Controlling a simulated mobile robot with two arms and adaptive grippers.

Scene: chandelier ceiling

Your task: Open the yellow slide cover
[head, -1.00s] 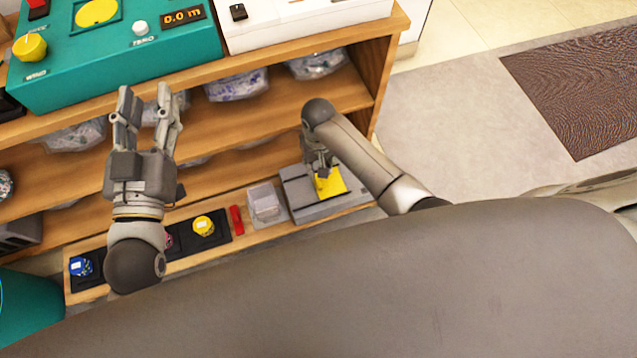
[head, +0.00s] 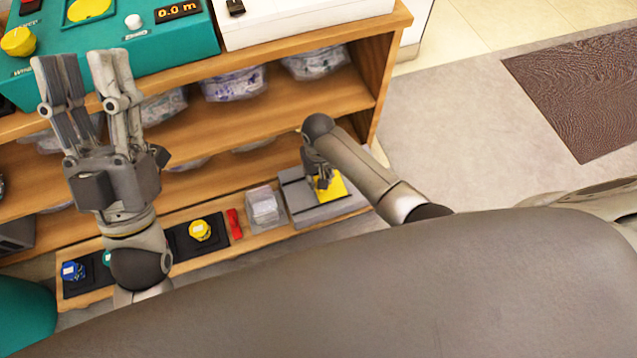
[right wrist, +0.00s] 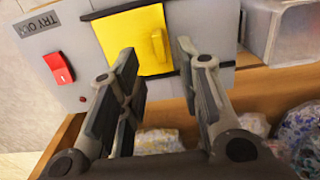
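The yellow slide cover (head: 331,187) lies on a grey box (head: 308,211) on the low shelf. In the right wrist view the cover (right wrist: 119,40) is a yellow panel in a dark frame with a raised yellow handle (right wrist: 158,47). My right gripper (head: 318,178) is over the box, partly hiding the cover. In the right wrist view its fingers (right wrist: 157,56) are open, apart, with the handle in line between them; I cannot tell whether they touch it. My left gripper (head: 84,68) is open and empty, raised in front of the shelf unit.
A red rocker switch (right wrist: 58,67) sits on the box beside the cover. A teal console (head: 120,48) and white box (head: 300,20) stand on top. Wrapped packs fill the middle shelf.

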